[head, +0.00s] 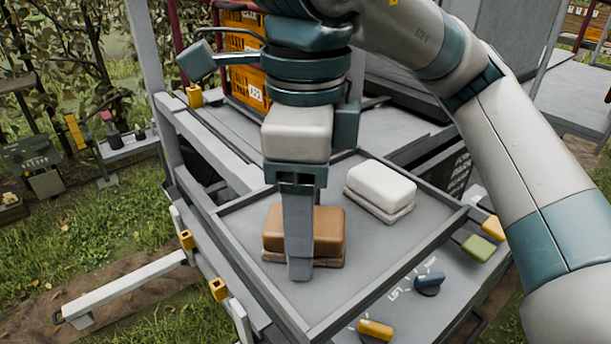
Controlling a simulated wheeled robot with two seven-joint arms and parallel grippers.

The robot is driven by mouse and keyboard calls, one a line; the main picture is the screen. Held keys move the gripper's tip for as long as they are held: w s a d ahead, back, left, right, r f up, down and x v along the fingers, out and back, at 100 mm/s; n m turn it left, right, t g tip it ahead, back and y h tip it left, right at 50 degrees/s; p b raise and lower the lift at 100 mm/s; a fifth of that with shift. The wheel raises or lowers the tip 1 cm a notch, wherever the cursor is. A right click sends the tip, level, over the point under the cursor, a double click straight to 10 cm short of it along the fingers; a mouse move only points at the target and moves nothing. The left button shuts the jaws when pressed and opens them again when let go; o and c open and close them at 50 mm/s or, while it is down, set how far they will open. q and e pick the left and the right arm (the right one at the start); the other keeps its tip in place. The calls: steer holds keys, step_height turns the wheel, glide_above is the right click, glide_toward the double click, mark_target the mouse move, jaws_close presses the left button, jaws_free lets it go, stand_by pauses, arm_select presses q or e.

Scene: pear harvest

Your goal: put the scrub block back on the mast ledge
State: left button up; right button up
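Two blocks lie on a grey tray (410,243) with a raised rim. One is a brown block (327,228) on a darker brown base, and the other is a white block (381,188) on a grey base. I cannot tell for sure which is the scrub block. My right gripper (300,268) points down at the brown block, its near finger in front of the block's middle. The other finger is hidden, so neither its opening nor any grip shows. A small grey ledge (128,150) stands at the left; I cannot tell whether it is the mast ledge. My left gripper is out of view.
An orange crate (243,62) stands behind the tray. A panel in front of it carries a dark blue knob (429,284), a yellow handle (375,329) and a green one (478,247). A grey bar (130,287) juts out left over grass. A dark bottle (112,139) stands on the small ledge.

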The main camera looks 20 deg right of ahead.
steer(key=shift+r, duration=0.15)
steer(key=shift+r, duration=0.25)
step_height(320, 180, up, 9)
steer(key=b, duration=0.2)
steer(key=shift+r+b, duration=0.2)
steer(key=shift+b, duration=0.15)
steer(key=shift+r, duration=0.95)
